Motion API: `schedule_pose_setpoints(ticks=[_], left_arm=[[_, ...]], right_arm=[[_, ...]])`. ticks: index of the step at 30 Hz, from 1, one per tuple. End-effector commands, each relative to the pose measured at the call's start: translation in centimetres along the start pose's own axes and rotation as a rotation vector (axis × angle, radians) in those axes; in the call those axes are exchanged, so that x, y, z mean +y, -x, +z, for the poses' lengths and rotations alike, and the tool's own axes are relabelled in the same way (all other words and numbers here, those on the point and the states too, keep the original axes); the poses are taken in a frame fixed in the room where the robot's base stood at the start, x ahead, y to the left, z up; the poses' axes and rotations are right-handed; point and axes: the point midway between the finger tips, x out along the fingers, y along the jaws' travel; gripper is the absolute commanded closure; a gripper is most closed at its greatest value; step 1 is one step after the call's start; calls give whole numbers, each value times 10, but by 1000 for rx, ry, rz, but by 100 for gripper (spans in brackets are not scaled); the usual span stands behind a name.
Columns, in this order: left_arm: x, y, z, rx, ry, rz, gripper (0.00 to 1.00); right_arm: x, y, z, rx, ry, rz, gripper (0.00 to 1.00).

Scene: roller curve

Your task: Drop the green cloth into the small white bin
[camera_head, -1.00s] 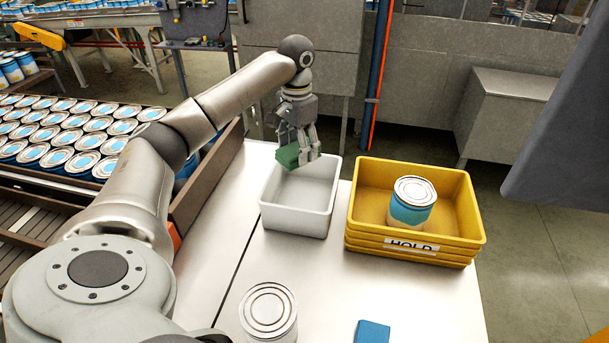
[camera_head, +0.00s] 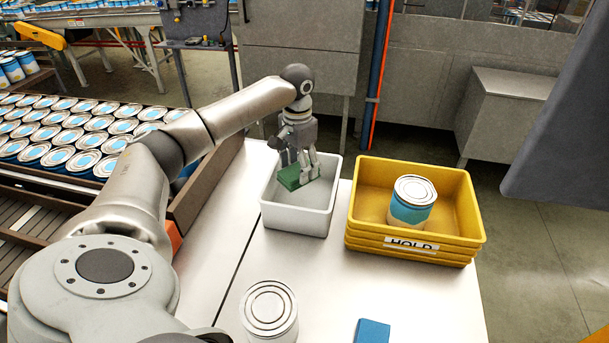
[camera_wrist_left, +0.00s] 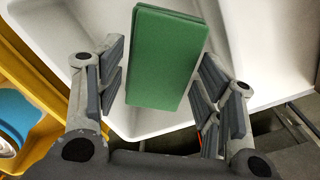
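The green cloth (camera_head: 297,178) is a folded, flat rectangle inside the small white bin (camera_head: 298,222), towards its back left. My left gripper (camera_head: 297,175) points down into the bin, with its fingers on both sides of the cloth. In the left wrist view, the cloth (camera_wrist_left: 165,60) lies between the spread fingers (camera_wrist_left: 160,95), with gaps at both sides, so the gripper looks open. White bin walls (camera_wrist_left: 262,45) surround it there. I cannot tell whether the cloth rests on the bin floor. My right gripper is not in view.
A yellow HOLD tote (camera_head: 465,215) with a blue-and-white can (camera_head: 412,203) stands right of the bin. Another can (camera_head: 268,312) and a blue block (camera_head: 372,331) are at the table's front. Many cans fill the conveyor (camera_head: 62,140) at left. The table middle (camera_head: 320,275) is clear.

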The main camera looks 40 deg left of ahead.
Motion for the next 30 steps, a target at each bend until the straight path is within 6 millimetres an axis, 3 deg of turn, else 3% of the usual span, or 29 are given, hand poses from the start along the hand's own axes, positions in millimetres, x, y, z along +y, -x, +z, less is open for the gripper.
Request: schedule_pose_setpoints(ticks=[4, 16, 20, 30], left_arm=[[0, 0, 0, 0, 0, 0, 18], [0, 6, -1, 2, 0, 0, 18], [0, 26, -1, 4, 0, 0, 18], [0, 97, -1, 4, 0, 0, 18]], right_arm=[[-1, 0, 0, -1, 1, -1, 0], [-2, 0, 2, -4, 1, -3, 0], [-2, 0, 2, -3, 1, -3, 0], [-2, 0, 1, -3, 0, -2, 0]])
